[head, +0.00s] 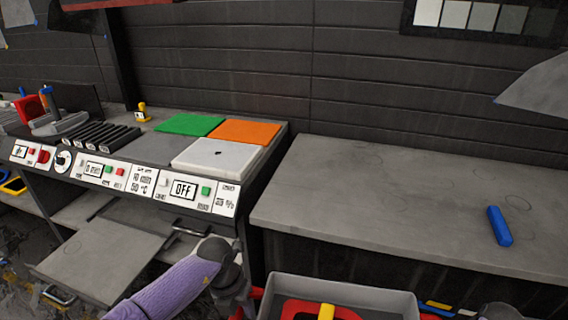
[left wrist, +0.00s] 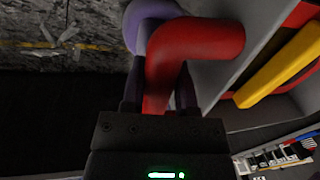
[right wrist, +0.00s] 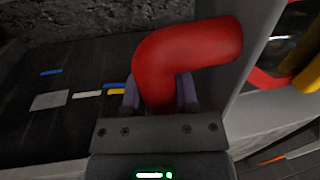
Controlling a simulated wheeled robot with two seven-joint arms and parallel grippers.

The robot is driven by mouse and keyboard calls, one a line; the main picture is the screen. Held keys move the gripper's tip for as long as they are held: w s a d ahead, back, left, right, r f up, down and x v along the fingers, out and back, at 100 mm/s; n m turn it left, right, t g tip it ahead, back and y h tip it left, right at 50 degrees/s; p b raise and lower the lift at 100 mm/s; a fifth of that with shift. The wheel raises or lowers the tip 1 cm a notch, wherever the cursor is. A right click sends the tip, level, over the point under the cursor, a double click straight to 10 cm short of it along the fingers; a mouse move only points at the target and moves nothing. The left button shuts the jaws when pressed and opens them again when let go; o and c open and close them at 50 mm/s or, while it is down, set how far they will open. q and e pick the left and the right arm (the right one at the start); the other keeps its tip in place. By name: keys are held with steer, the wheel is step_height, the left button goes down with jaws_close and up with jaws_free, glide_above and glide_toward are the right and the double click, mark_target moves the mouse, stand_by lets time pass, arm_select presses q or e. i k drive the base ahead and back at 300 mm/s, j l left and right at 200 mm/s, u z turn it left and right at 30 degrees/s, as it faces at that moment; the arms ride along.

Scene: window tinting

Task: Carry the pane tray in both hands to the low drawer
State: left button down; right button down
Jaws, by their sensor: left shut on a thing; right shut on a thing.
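The pane tray (head: 345,290) is a grey open box at the bottom of the head view, cut off by the frame edge. A red piece and a yellow bar (head: 326,311) lie in it. My left gripper (head: 245,300) is at its left side. In the left wrist view my left gripper (left wrist: 160,95) is shut on a red handle (left wrist: 195,45). In the right wrist view my right gripper (right wrist: 160,98) is shut on the other red handle (right wrist: 190,50). A grey flat panel (head: 100,262), perhaps the low drawer, juts out under the bench at left.
A grey worktop (head: 400,190) with a blue block (head: 499,226) fills the right. A dark gap separates them.

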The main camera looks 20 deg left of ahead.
mark_target(95, 260)
steer(key=j, duration=0.7)
steer(key=k+j, duration=0.15)
steer(key=j, duration=1.25)
steer(key=k+j+z, duration=0.1)
steer(key=j, duration=0.6)
steer(key=k+j, duration=0.15)
steer(key=j, duration=0.55)
steer(key=k+j, duration=0.1)
steer(key=j, duration=0.6)
steer(key=k+j, duration=0.1)
steer(key=j, duration=0.6)
steer(key=k+j+z, duration=0.1)
steer(key=j, duration=0.6)
